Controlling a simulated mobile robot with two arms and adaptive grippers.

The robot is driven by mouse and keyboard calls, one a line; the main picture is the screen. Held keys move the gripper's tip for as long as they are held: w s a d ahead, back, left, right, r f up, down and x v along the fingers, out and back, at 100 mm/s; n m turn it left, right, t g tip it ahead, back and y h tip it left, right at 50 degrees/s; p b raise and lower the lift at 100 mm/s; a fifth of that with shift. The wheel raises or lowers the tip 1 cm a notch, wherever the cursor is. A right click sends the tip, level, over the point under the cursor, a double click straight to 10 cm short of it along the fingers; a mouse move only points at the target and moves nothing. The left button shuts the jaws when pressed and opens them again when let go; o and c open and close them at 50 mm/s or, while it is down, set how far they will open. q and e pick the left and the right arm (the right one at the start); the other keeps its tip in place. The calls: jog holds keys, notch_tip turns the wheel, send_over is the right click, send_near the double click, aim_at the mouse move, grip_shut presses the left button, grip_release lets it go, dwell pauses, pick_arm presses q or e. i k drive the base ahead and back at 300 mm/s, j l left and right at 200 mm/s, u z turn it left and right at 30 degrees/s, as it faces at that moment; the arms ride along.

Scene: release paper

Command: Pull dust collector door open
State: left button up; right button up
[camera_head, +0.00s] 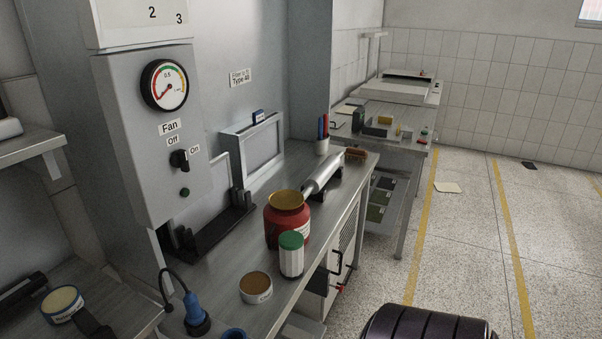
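A grey control box (150,135) with a round pressure gauge (164,85) and a fan switch (180,160) is on the left wall. The switch has Off and On labels. Under the steel bench (340,185) is a light cabinet front with a vented panel (346,226). A dark handle (336,262) and a red-tipped lever (341,288) stick out from it. The front is seen at a steep angle; its door looks shut, but its edges are hard to make out. Neither of my grippers is in view.
The bench holds a red jar (287,222), a green-lidded jar (291,257), a round tin (256,287), a metal cylinder (323,173) and a blue tool (194,312). A second bench (392,135) stands behind. The speckled floor (465,230) to the right is mostly clear.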

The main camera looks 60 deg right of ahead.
aim_at(336, 255)
jog(key=z, duration=2.25)
jog(key=i+l, duration=0.25)
jog(key=l, duration=0.15)
jog(key=i+l, duration=0.3)
jog(key=l, duration=0.15)
jog(key=i+l+u, duration=0.1)
jog(key=i+l, duration=0.15)
jog(key=l, duration=0.15)
